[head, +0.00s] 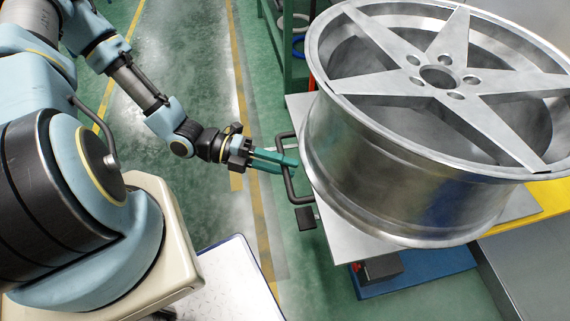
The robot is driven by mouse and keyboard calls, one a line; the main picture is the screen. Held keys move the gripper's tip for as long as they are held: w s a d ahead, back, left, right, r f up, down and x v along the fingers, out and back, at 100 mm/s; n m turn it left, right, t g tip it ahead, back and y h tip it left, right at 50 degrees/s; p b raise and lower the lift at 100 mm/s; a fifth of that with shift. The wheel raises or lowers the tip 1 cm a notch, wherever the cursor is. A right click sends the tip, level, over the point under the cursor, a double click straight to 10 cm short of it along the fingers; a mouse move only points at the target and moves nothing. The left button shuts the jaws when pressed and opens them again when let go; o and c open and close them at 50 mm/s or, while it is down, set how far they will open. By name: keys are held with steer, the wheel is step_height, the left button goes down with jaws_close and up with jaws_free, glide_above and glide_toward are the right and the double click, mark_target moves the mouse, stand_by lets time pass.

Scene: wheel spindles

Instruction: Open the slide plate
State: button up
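The slide plate (336,243) is a flat silver-grey plate under a large metal wheel rim. A black bar handle (290,187) stands out from the plate's left edge. My gripper (289,165) reaches in from the left, with its green fingers at the handle's bar. The upper finger crosses over the bar and its tip lies near the plate's edge. The lower finger is partly hidden, so I cannot tell whether the fingers are closed on the bar.
The five-spoke wheel rim (410,185) rests on the plate and covers most of it. A black pedal-like block (305,218) sits below the handle. A blue base (425,275) lies below the plate. Green floor is open left of the handle.

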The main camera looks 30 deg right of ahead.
steer(key=v, duration=1)
steer(key=shift+a+b, duration=0.25)
steer(key=shift+b, duration=0.05)
steer(key=shift+w+r, duration=0.1)
steer(key=shift+w, duration=0.05)
steer(key=w+a+r+m+t+y+p, duration=0.3)
steer(key=a+r+m, duration=0.3)
steer(key=r+m, duration=0.3)
steer(key=w+a+r+m+t+y+p, duration=0.4)
steer(key=a+r+m+t+y, duration=0.1)
steer(key=r+m, duration=0.4)
steer(key=w+a+r+m+t+y+p, duration=0.3)
steer(key=a+r+m, duration=0.4)
steer(key=r+m, duration=0.3)
steer(key=shift+w+m+t+y, duration=0.45)
steer(key=shift+w+m, duration=0.35)
steer(key=shift+m, duration=0.2)
steer(key=shift+a+f, duration=0.1)
